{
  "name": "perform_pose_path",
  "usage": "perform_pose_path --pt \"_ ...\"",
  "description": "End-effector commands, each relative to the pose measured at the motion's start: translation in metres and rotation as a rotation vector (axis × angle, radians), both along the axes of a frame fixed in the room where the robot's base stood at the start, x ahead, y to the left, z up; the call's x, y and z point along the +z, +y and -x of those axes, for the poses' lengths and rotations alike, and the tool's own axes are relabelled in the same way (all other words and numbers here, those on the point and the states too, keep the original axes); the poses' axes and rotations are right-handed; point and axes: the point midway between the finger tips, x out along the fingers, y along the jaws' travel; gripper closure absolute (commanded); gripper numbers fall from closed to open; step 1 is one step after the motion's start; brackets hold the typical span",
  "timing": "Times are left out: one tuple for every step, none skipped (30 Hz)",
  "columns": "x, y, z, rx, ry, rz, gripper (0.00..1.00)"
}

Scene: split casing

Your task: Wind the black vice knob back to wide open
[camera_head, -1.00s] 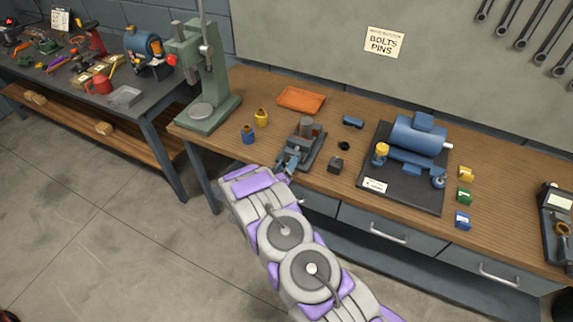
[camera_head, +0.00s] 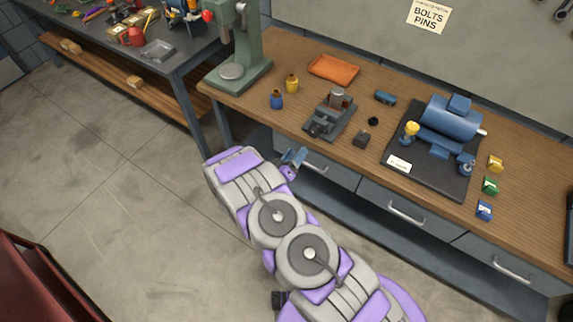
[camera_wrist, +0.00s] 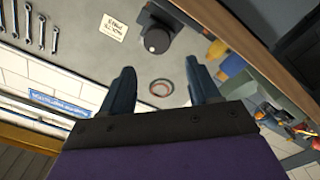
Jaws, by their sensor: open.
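The grey vice (camera_head: 330,117) sits on the wooden bench near its front edge, with a grey cylinder (camera_head: 338,97) standing at its jaws. Its black knob (camera_head: 317,130) is at the end facing the bench front. In the wrist view the round black knob (camera_wrist: 157,41) shows clear of my fingers, beyond the gap between them. My gripper (camera_head: 295,158) is open and empty, apart from the knob, just off the bench's front edge. Its two dark fingers also stand well apart in the wrist view (camera_wrist: 163,88).
On the wooden bench (camera_head: 290,125), blue (camera_head: 276,100) and yellow (camera_head: 292,83) jars stand left of the vice. A dark block (camera_head: 361,139) and small black piece (camera_head: 373,121) lie right. A blue motor (camera_head: 450,118) sits farther right. A green press (camera_head: 240,50) stands left.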

Motion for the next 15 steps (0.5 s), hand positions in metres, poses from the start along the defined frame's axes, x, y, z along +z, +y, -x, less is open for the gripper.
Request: perform_pose_path --pt "0.0 0.007 0.007 0.004 0.001 -0.001 0.39" --pt "0.0 0.01 0.011 0.004 0.002 0.0 0.39" --pt "0.0 0.014 0.016 0.005 0.002 0.0 0.39" --pt "0.0 0.016 0.02 0.005 0.003 0.001 0.39" --pt "-0.001 0.018 0.023 0.004 0.002 0.001 0.39" --pt "-0.001 0.021 0.027 0.005 0.003 0.001 0.39" --pt "-0.001 0.023 0.03 0.005 0.003 0.001 0.39" --pt "-0.001 0.025 0.032 0.004 0.003 0.0 0.39" --pt "-0.001 0.026 0.035 0.003 0.003 0.0 0.39" --pt "-0.001 0.028 0.036 0.003 0.003 0.0 0.39" --pt "-0.001 0.029 0.038 0.003 0.003 0.0 0.39" --pt "-0.001 0.029 0.039 0.003 0.003 0.0 0.39" --pt "-0.001 0.03 0.04 0.003 0.003 0.0 0.39" --pt "-0.001 0.03 0.041 0.002 0.003 0.0 0.39" --pt "-0.001 0.03 0.041 0.002 0.003 0.0 0.39"
